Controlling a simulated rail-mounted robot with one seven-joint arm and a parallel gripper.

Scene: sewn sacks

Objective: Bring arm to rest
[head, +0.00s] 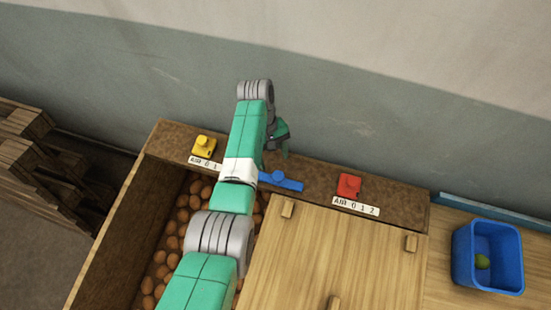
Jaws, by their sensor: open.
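My arm reaches up from the bottom of the head view, in green and grey links, over the wooden bin. My gripper (284,152) is at its far end, just above the bin's back ledge. The gripper is small and partly hidden behind the arm link; its jaws are open and I see nothing held in them. A blue valve (279,179) sits on the ledge just below the gripper. I cannot tell the exact gap between them.
A yellow valve (204,145) and a red valve (349,186) sit on the ledge (405,204). Round brown items (165,257) fill the bin beside a wooden lid (340,260). Pallets (35,150) lie left.

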